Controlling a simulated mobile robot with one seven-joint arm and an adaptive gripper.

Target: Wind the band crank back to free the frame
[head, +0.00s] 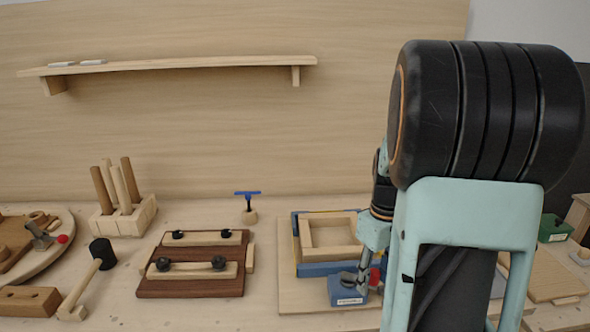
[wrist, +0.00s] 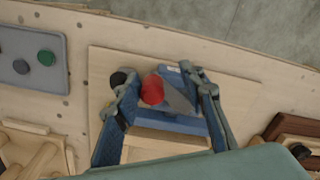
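The light wooden frame (head: 330,237) lies on a board, with a blue band (head: 297,232) along its sides. At its front corner is a blue block (head: 345,292) with a small white label. The crank's red knob (head: 375,276) shows beside my gripper (head: 364,280), which is over the block. In the wrist view my gripper (wrist: 159,82) is open, its fingers spread on either side of the red knob (wrist: 152,90) and blue block (wrist: 190,122). The knob is closer to the left finger; contact is unclear. The crank's arm is mostly hidden.
A dark red-brown board (head: 190,284) with black knobs lies left of the frame. A grey tray (wrist: 32,58) shows in the wrist view. A wall shelf (head: 170,66) is above.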

